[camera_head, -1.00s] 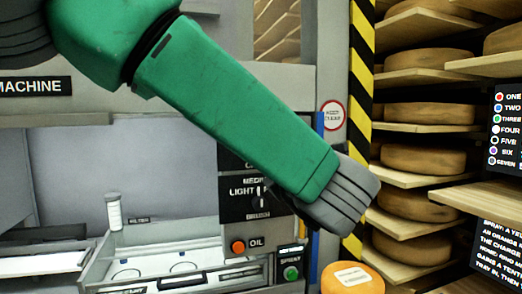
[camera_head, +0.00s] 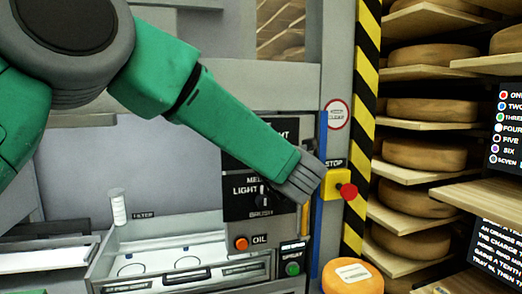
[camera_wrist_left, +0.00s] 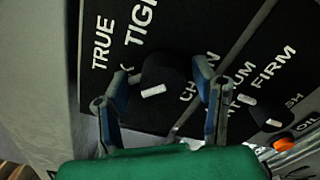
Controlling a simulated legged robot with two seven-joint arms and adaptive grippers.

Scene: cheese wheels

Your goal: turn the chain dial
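The chain dial (camera_wrist_left: 170,82) is a dark knob with a white pointer mark, on a black panel lettered TRUE, TIGHT and CHAIN in the left wrist view. My left gripper (camera_wrist_left: 162,100) is open, with one blue-grey finger at either side of the knob in the picture. I cannot tell whether either finger touches it. In the head view my green left forearm covers the chain dial, and the gripper's fingers are hidden. My right gripper is in neither view.
The brush dial (camera_head: 263,195) is close below the chain dial. An orange oil button (camera_head: 241,243), a green button (camera_head: 292,268) and a red stop button (camera_head: 348,192) are nearby. A cheese wheel (camera_head: 352,277) sits lower right; shelves of cheese stand right.

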